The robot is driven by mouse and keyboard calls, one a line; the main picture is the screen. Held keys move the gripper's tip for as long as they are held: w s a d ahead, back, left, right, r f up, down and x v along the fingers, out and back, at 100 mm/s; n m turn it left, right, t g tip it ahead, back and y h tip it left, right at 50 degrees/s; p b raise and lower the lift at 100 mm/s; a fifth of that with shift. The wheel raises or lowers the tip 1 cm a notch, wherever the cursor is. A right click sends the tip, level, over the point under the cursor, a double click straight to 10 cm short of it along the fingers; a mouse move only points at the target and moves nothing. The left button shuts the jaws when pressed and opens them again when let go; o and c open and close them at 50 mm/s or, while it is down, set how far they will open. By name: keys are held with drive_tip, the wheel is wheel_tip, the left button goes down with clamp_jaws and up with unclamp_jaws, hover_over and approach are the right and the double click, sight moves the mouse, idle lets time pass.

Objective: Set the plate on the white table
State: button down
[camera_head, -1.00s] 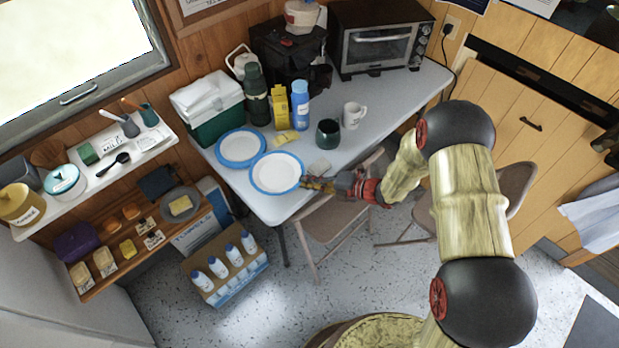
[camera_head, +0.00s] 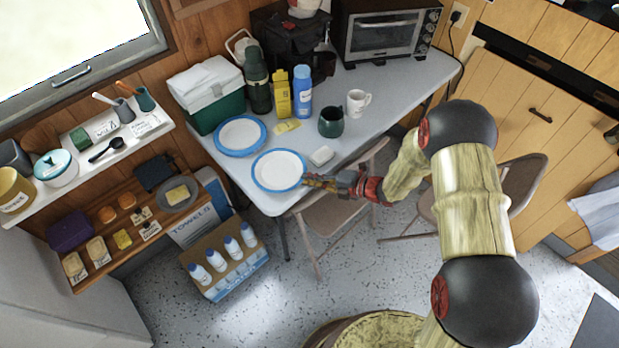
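A white plate with a blue rim (camera_head: 278,171) is at the front left end of the white table (camera_head: 358,139), roughly level. My gripper (camera_head: 308,182) is at its right edge and appears shut on the rim. The fingertips are small and partly hidden by the plate. I cannot tell whether the plate touches the tabletop or is just above it. A second blue-rimmed plate (camera_head: 240,135) lies on the table behind and to the left, apparently just apart from the first.
Shelves are at left.

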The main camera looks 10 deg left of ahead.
drive_tip(key=shift+f, duration=0.45)
drive_tip(key=c, duration=2)
unclamp_jaws()
drive_tip(key=shift+o, duration=0.2)
drive_tip(key=shift+s+d, duration=0.1)
drive_tip(key=shift+d, duration=0.05)
drive_tip(key=v, duration=1.2)
drive_tip(key=shift+r, duration=0.15)
